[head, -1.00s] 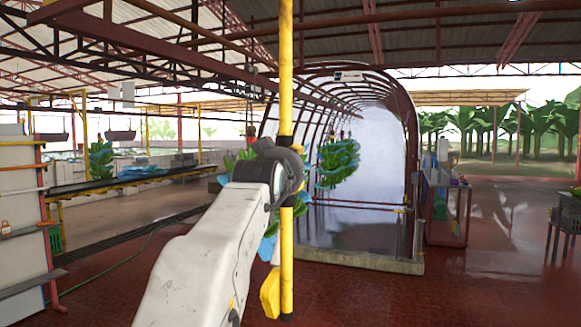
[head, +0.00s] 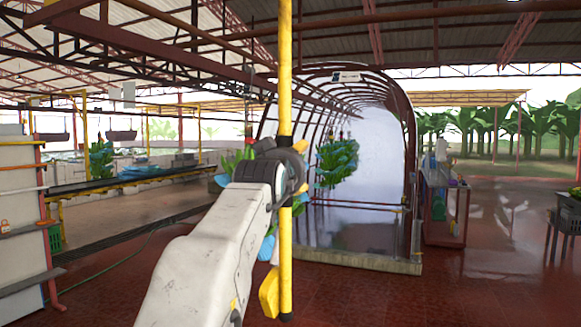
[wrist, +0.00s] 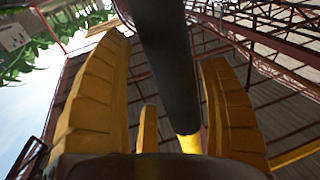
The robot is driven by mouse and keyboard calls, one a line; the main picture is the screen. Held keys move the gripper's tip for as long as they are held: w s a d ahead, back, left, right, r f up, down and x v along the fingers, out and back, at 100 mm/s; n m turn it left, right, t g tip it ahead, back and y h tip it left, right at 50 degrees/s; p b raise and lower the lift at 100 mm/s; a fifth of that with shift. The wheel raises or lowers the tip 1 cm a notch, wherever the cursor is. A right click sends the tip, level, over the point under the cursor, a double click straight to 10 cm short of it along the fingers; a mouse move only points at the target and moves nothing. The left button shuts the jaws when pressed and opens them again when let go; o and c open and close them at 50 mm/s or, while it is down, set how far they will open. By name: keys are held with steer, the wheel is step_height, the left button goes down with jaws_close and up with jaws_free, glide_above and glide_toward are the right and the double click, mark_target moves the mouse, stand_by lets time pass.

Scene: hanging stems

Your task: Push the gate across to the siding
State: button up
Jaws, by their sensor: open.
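A tall yellow pole (head: 286,60) with black bands stands upright in the middle of the head view; nothing else there is plainly a gate, and I cannot tell if the pole is part of one. My gripper (head: 298,148) is at the pole's upper black band, at mid-height. In the wrist view the dark sleeve of the pole (wrist: 172,70) runs between the yellow fingers of my gripper (wrist: 165,100). The fingers are open, with a gap visible on the right of the pole. The siding is not clearly identifiable among the overhead rails.
An overhead beam (head: 190,62) runs towards an arched tunnel frame (head: 412,130). Green and blue bunches (head: 337,160) hang at its mouth. A shelf unit (head: 22,225) stands at left and a bench (head: 445,205) at right. The red floor (head: 480,295) at front right is clear.

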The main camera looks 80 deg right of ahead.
steer(key=shift+o, duration=0.3)
steer(key=shift+w, duration=0.1)
steer(key=shift+a, duration=0.2)
steer(key=a, duration=1.1)
steer(key=shift+w+a, duration=0.25)
steer(key=shift+a, duration=0.05)
steer(key=shift+f, duration=0.1)
